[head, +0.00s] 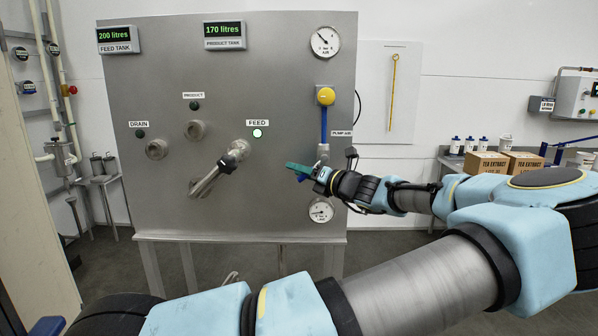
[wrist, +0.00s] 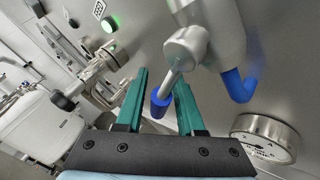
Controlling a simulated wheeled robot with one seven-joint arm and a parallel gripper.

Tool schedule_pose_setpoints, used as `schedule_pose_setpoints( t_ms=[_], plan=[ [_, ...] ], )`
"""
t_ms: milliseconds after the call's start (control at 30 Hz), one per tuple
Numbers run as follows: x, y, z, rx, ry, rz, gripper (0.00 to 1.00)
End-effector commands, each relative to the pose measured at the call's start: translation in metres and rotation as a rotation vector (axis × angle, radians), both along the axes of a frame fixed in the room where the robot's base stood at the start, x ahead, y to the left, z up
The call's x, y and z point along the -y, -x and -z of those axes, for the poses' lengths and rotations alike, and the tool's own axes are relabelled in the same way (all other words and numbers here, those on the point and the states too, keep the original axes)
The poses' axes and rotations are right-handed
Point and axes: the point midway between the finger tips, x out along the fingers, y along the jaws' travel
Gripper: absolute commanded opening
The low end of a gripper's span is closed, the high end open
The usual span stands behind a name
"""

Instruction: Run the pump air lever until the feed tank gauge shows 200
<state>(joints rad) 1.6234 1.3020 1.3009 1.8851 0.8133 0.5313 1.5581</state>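The feed tank gauge (head: 114,36) reads 200 litres in green digits. The pump air lever (wrist: 173,75), a short grey metal rod with a blue tip, shows in the wrist view below its valve body; in the head view my arm hides it. My gripper (wrist: 160,80) has two green fingers standing apart, one on each side of the lever, with a gap visible around the blue tip. In the head view my gripper (head: 297,170) is in front of the panel, just below the PUMP AIR label (head: 341,133).
The product tank display (head: 224,30) reads 170 litres. A yellow knob (head: 326,96) with a blue tube is above, and a round gauge (head: 321,210) below.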

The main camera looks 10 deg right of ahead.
Motion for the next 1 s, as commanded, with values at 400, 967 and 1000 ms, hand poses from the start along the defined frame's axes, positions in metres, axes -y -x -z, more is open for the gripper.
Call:
schedule_pose_setpoints(
  t_ms=[400,967,1000],
  plan=[
    [0.0002,0.0002,-0.0001,0.0,0.0,0.0,0.0],
    [0.0004,0.0002,0.0,0.0,0.0,0.0,0.0],
    [0.0004,0.0002,0.0,0.0,0.0,0.0,0.0]
  ],
)
